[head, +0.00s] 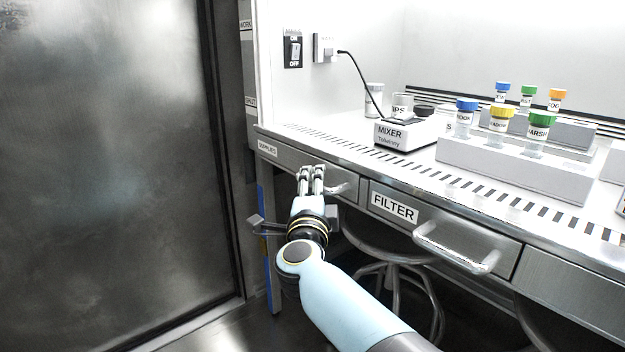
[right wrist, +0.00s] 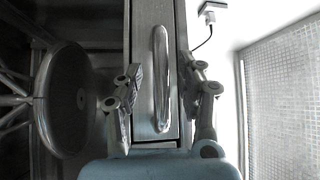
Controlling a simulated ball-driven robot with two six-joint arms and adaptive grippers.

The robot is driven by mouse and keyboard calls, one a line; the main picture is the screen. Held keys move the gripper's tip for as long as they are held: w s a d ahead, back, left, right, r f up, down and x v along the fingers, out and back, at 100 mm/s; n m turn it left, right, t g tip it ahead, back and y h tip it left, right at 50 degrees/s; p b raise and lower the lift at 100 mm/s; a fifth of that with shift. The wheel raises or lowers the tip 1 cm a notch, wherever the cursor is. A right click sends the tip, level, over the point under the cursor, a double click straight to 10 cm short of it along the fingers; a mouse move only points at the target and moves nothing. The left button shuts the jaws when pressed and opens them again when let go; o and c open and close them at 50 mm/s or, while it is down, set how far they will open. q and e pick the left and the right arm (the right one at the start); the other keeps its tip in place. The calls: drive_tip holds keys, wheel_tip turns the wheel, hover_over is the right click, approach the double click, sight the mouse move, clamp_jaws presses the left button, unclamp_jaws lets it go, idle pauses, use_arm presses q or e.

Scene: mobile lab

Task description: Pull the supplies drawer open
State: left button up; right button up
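The supplies drawer (head: 285,158) is the left drawer under the bench, with a small, partly legible label at its left end. Its front looks flush with the bench. Its metal bar handle (head: 343,187) shows partly beside my right gripper (head: 311,172), whose fingers hide the rest. In the right wrist view the handle (right wrist: 161,75) lies between the two spread fingers of my right gripper (right wrist: 161,88), with a gap on both sides. That gripper is open and holds nothing. My left gripper is in neither view.
The filter drawer (head: 458,240) with its own handle is to the right. A stool (head: 380,238) stands under the bench; its round seat (right wrist: 65,98) shows in the right wrist view. A mixer (head: 405,134) and a rack (head: 510,168) of capped vials stand on the bench. A metal door (head: 110,170) is left.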

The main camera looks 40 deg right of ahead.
clamp_jaws()
idle(0.3)
drive_tip(key=shift+f, duration=0.1)
